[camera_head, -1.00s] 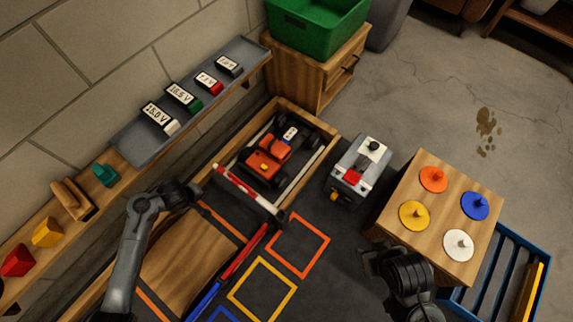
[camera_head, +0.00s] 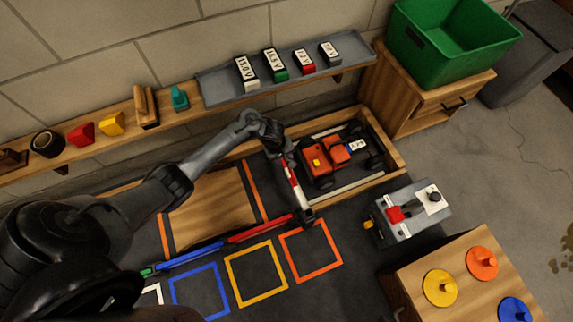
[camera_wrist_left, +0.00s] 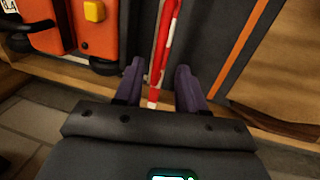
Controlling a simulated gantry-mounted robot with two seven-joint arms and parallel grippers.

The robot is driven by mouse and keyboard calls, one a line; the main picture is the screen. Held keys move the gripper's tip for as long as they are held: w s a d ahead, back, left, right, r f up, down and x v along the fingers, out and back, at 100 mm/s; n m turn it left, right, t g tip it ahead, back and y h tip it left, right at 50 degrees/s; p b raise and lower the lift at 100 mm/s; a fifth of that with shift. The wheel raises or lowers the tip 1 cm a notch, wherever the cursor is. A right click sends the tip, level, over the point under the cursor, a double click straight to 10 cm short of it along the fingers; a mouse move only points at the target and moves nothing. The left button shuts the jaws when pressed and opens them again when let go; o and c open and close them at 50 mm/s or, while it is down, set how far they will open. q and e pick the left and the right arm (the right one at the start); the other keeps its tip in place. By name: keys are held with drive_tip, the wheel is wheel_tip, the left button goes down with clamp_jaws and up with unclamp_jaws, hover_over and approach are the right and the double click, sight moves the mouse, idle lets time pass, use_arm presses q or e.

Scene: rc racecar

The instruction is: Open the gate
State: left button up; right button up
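The gate is a red and white striped bar (camera_head: 294,186) lying across the front of the wooden pen, beside the orange car (camera_head: 333,156). Its near end is at a dark post (camera_head: 307,217). My left gripper (camera_head: 277,148) is at the bar's wall-side end. In the left wrist view, my left gripper's two fingers (camera_wrist_left: 160,86) are apart, one on each side of the red bar (camera_wrist_left: 165,50), with its white tip between them. I see no grip on the bar. The orange car also shows there (camera_wrist_left: 92,32). My right gripper is out of view.
A grey controller box (camera_head: 415,212) with a red button stands right of the pen. A wooden block with coloured knobbed discs (camera_head: 440,287) is at lower right. A wooden ramp (camera_head: 208,208) lies left of the gate, and a shelf tray (camera_head: 215,92) runs along the wall.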

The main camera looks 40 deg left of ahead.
use_arm(q)
drive_tip(key=shift+w+d+f+b, duration=0.1)
drive_tip(key=shift+w+f+b, duration=0.1)
drive_tip(key=shift+f+b, duration=0.7)
drive_tip(key=shift+w+d+f+b, duration=0.15)
drive_tip(key=shift+f+b, duration=0.4)
drive_tip(key=shift+f, duration=0.6)
drive_tip(key=shift+c, duration=0.3)
clamp_jaws()
